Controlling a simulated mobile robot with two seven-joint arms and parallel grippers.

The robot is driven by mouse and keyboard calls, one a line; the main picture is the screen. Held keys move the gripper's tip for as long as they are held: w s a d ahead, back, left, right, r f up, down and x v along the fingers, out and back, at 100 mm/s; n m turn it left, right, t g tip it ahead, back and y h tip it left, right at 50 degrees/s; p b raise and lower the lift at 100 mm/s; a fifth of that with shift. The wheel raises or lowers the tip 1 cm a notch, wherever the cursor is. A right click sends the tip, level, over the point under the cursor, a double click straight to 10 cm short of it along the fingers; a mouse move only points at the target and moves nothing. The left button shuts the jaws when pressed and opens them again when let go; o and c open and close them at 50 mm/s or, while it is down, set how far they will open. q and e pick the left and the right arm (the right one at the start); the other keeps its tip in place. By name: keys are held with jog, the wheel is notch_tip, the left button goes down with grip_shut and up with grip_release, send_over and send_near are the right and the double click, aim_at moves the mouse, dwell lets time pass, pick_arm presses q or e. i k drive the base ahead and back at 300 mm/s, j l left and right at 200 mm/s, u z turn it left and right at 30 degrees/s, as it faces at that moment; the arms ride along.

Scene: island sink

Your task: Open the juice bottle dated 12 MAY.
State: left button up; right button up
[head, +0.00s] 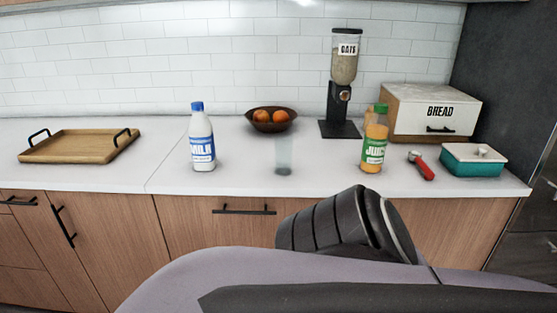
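A juice bottle (374,143) with orange contents, a green cap and a green label reading JUICE stands upright on the white counter, right of centre. Its cap is on. No date can be read on it at this size. Neither of my grippers shows in the head view. A dark ribbed part and a grey part, which look like my own body, fill the lower middle in front of the counter.
A milk bottle (201,140), a clear glass (283,158), a fruit bowl (259,125), an oats dispenser (341,90), a bread box (395,125), a red-handled tool (424,170), a teal dish (470,166) and a wooden tray (70,148) stand on the counter (240,180).

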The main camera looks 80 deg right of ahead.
aim_at(375, 138)
jog(key=z, duration=2.6)
